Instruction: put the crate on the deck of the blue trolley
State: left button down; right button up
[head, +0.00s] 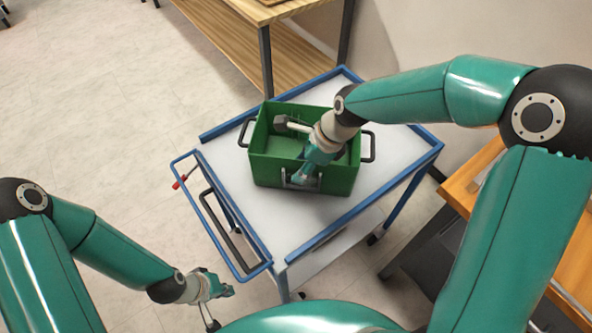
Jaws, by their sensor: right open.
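The green crate (265,170) with a black handle at each end stands upright over the grey deck (230,175) of the blue trolley, and appears to rest on it. It lies well inside the blue rim. My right gripper (301,178) is open and reaches down over the crate at its near wall, with its fingers by a pale fitting there. I cannot tell whether it touches the crate. The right arm hides part of the crate's inside and far right corner. My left gripper (226,290) is low at the left, away from the crate, and its finger opening is unclear.
The trolley's blue push handle (208,215) is on its left side, near my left arm. A wooden shelf unit (240,45) stands behind it. A wooden-topped bench (470,185) is close on the right. The pale floor (90,90) at left is clear.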

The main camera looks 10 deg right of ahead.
jog(key=v, duration=0.9)
jog(key=shift+f, duration=0.1)
